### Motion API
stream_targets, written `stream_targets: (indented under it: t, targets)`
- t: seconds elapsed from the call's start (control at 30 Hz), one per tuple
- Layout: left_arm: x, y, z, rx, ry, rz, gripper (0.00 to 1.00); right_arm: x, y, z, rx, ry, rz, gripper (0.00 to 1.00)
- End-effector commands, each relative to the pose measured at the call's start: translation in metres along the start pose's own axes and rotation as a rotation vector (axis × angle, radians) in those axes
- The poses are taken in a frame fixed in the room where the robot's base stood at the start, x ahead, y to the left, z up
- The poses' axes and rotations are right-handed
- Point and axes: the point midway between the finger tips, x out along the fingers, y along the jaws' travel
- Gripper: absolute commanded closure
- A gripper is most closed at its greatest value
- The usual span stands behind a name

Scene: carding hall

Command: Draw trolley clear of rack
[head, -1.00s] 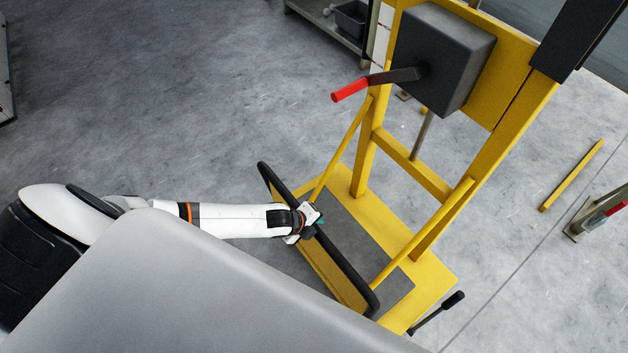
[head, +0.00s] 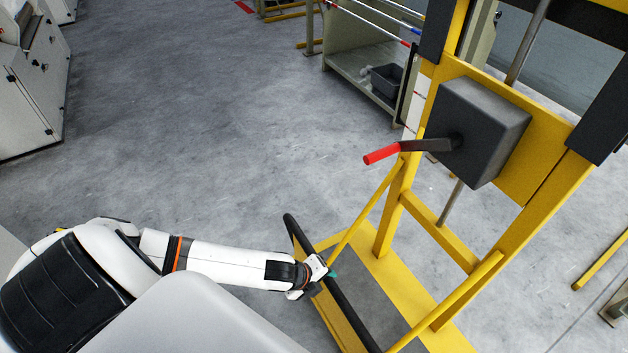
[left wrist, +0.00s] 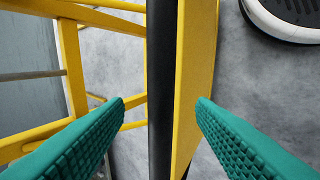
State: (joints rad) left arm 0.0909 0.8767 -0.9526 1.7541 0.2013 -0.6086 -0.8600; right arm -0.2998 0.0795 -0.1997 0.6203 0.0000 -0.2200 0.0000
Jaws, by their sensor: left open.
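The trolley is a yellow frame (head: 389,212) with two uprights, a dark grey box (head: 485,125), a red-handled crank (head: 382,153) and a grey deck low down. A black push bar (head: 352,316) runs across its near side. My left gripper (head: 326,277) is at this bar. In the left wrist view its green-padded fingers (left wrist: 160,102) are open, one on each side of the black bar (left wrist: 160,60), with gaps visible. The trolley's near lower corner is cut off by the picture edge. My right gripper is not in view.
A beige rack (head: 345,72) with a dark bin (head: 386,80) stands behind the trolley, close to its left upright in the picture. A white machine (head: 30,100) stands at the far left. A yellow bar (head: 600,260) lies at the right. Open grey floor (head: 210,130) fills the middle left.

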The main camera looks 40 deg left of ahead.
Motion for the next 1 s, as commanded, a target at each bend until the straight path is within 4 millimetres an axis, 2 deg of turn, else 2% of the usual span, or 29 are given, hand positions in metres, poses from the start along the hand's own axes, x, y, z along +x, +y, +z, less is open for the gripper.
stream_targets:
  t: [0.1,0.3,0.9,1.0]
  targets:
    - [-0.022,-0.001,-0.001,0.002,0.001,-0.001,0.49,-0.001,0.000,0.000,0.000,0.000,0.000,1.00]
    - [-0.041,-0.001,-0.001,0.000,0.001,-0.001,0.49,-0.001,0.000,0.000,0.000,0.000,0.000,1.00]
    - [-0.042,0.000,0.000,-0.002,0.000,-0.001,0.49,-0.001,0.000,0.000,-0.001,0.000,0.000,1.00]
    - [-0.043,0.004,0.013,-0.045,-0.010,0.005,0.49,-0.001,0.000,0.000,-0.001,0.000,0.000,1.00]
